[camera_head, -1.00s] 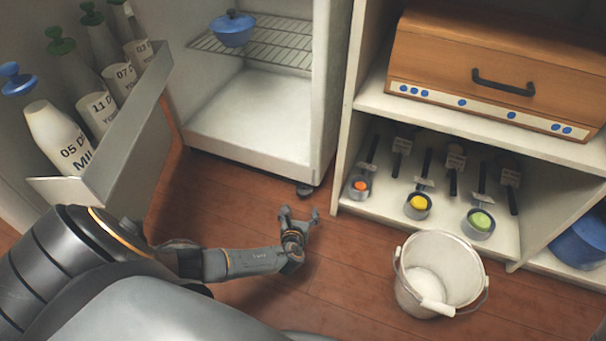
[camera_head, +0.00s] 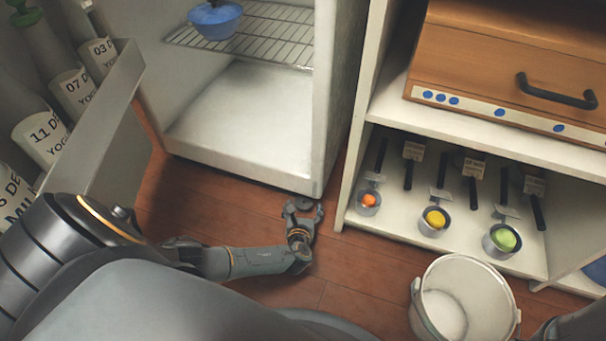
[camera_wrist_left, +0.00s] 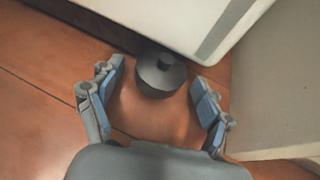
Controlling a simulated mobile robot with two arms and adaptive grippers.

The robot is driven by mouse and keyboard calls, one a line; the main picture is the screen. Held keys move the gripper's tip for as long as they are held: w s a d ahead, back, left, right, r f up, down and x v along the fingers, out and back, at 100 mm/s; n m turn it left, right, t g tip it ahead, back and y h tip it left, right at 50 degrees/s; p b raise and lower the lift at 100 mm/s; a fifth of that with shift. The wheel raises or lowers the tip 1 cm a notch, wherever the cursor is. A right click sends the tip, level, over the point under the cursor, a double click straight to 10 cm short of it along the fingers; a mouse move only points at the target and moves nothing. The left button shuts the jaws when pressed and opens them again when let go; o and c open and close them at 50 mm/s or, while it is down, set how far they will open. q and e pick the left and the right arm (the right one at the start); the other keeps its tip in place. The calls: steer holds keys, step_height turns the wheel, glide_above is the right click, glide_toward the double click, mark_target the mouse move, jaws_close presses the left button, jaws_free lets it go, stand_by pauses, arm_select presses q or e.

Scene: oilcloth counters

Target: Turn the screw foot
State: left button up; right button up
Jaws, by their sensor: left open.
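The screw foot (camera_wrist_left: 161,77) is a dark grey round disc with a short stem, under the front corner of the white fridge (camera_head: 240,172). In the left wrist view it lies ahead of and between the open, blue-padded fingers of my left gripper (camera_wrist_left: 158,100), with a gap on both sides. In the head view the left gripper (camera_head: 302,218) is low over the wooden floor, at the fridge corner, with the foot (camera_head: 301,203) at its fingertips. A small part of my right arm may show at the lower right edge; its gripper is out of view.
A white bucket (camera_head: 428,302) stands on the floor at the right. The cabinet wall (camera_head: 352,178) rises close to the right of the gripper. The open fridge door with bottles (camera_head: 83,92) is at the left. Floor is clear between gripper and bucket.

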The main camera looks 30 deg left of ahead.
arm_select(q)
steer(key=c, duration=1.2)
steer(key=shift+o, duration=0.2)
steer(key=shift+a+m+h, duration=0.15)
steer(key=shift+m+h, duration=0.15)
steer(key=shift+a+m+t+h, duration=0.15)
steer(key=shift+m+t+h, duration=0.35)
steer(key=shift+s+a+f+m+t+h+b, duration=0.15)
steer(key=shift+m+h+b, duration=0.15)
steer(key=shift+m+h, duration=0.15)
steer(key=shift+w+r+m+t+h+b, duration=0.15)
steer(key=shift+m+h+b, duration=0.15)
steer(key=shift+m+h, duration=0.15)
steer(key=m+h+b, duration=0.1)
steer(key=h+b, duration=0.1)
steer(key=b, duration=0.1)
steer(key=m+h+b, duration=0.2)
steer(key=b, duration=0.1)
steer(key=m+h+b, duration=0.2)
steer(key=shift+a+f+b, duration=0.25)
steer(key=shift+a+b, duration=0.15)
steer(key=shift+r+m+h+b, duration=0.3)
steer(key=shift+m+h+b, duration=0.25)
steer(key=shift+b, duration=0.45)
